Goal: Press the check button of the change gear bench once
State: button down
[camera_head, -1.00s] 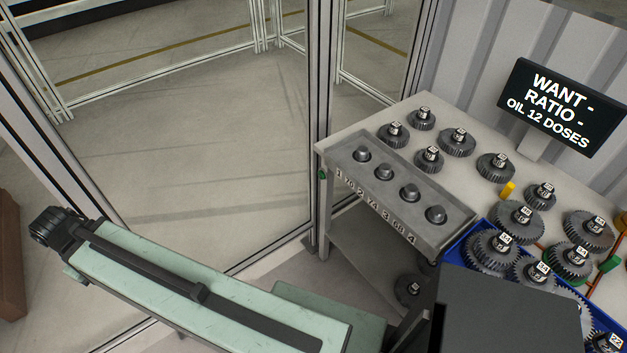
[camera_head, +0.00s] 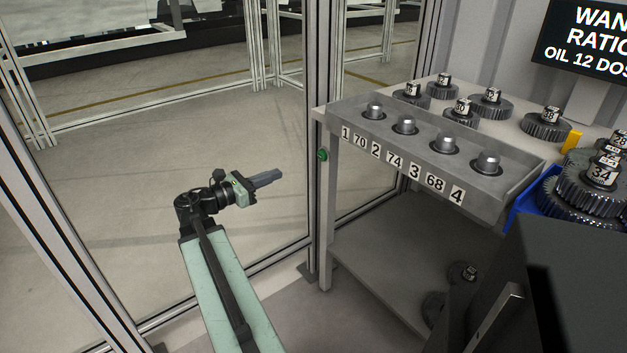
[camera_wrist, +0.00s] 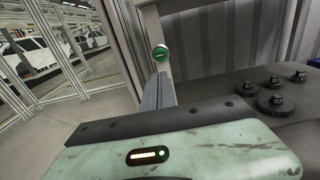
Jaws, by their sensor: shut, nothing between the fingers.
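The change gear bench (camera_head: 340,210) stands at the right in the head view. A small round green check button (camera_head: 322,155) is on the side of its left leg, just below the top. In the wrist view the green button (camera_wrist: 160,53) shows beyond the fingertips, on the bench leg. My gripper (camera_head: 280,174) is to the left of the button and a little lower in the head view, apart from it. Its fingers are shut, empty and point towards the bench side. The fingers also show in the wrist view (camera_wrist: 158,82), with their tips just below the button.
A tray (camera_head: 520,196) with several pegs and number labels runs along the bench's front edge. Gears (camera_head: 547,124) stand behind it, and a blue bin (camera_head: 530,200) is at the right. A fence post (camera_head: 322,60) stands close behind the leg.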

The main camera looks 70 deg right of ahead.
aim_at(320, 156)
jog(key=shift+r, duration=0.15)
jog(key=shift+s, duration=0.1)
jog(key=x, duration=1.4)
